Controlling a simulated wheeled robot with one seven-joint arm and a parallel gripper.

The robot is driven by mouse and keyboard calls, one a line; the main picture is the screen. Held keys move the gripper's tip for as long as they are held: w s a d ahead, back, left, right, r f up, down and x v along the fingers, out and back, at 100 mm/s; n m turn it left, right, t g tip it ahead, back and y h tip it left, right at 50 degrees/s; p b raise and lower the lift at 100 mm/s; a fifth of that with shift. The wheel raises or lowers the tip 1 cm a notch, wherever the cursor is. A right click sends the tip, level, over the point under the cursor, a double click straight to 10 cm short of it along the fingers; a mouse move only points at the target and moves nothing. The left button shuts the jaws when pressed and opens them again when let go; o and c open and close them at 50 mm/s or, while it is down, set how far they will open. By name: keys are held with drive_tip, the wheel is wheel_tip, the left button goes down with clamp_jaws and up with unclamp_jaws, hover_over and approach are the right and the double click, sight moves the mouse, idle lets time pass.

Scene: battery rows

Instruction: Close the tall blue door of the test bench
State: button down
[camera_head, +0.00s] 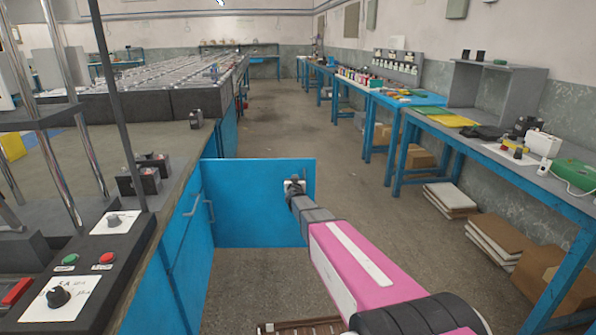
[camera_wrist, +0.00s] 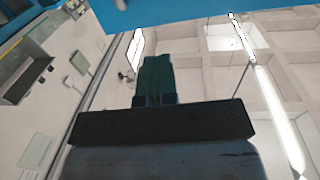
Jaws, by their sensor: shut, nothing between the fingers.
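The blue door (camera_head: 250,205) of the test bench (camera_head: 172,215) stands open, sticking out to the right into the aisle with its broad face towards me. My gripper (camera_head: 293,185) is in front of the right part of this face, near the door's free edge. I cannot tell whether it touches the door. In the wrist view the dark fingers (camera_wrist: 156,72) are together with nothing between them. A blue surface (camera_wrist: 170,10), likely the door, crosses the top of that view. My arm hides the door's lower right corner.
Other blue bench doors (camera_head: 190,245) with handles are closed at the left. A blue table (camera_head: 490,160) with tools lines the right, with boxes and stacked boards (camera_head: 495,240) beneath it. The aisle floor (camera_head: 275,135) beyond the door is clear.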

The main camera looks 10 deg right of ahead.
sight(294, 165)
drive_tip(key=w, duration=0.4)
drive_tip(key=w+d, duration=0.1)
drive_tip(key=w, duration=0.8)
drive_tip(key=shift+w+d, duration=0.2)
drive_tip(key=shift+w, duration=0.1)
